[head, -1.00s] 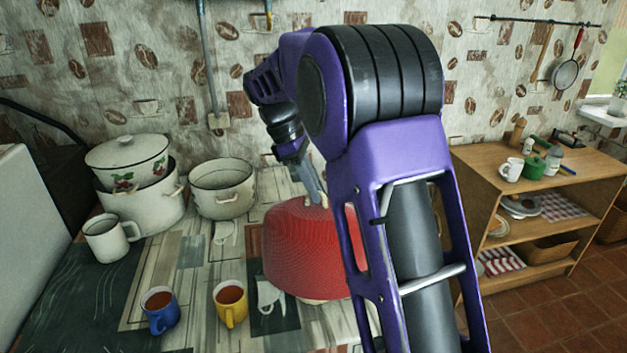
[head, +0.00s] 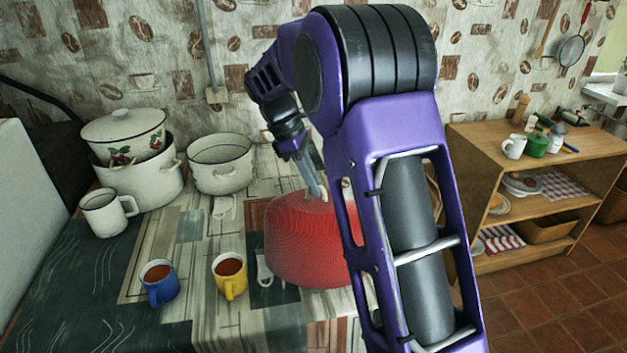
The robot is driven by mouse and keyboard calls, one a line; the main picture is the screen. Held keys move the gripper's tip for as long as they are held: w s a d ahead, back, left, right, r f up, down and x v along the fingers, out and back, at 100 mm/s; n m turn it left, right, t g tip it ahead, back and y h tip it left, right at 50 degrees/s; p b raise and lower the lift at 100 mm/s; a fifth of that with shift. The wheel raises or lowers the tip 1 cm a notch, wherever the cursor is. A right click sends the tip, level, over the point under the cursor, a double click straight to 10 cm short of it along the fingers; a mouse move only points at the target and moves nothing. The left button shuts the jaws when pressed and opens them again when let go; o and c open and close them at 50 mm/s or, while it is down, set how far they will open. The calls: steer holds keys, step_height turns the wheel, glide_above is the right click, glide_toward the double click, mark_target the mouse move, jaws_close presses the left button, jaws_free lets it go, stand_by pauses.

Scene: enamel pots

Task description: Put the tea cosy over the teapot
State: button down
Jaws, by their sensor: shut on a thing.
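The red knitted tea cosy (head: 305,245) is upright on or just above the table, right of the yellow mug. My gripper (head: 318,193) points down at its top and is shut on it; the fingertips are small and partly hidden. My arm covers the cosy's right side. The teapot does not show; whether it is under the cosy or behind my arm I cannot tell.
A yellow mug (head: 229,277) and a blue mug (head: 159,283), both with tea, stand left of the cosy. A white mug (head: 107,213), a lidded pot (head: 125,137) and an open pot (head: 220,165) stand farther back. A wooden shelf (head: 535,185) is at right.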

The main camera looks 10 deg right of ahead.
steer(key=shift+p, duration=0.4)
stand_by(0.3)
steer(key=shift+c, duration=1.6)
jaws_free()
step_height(320, 180, up, 7)
steer(key=p, duration=0.7)
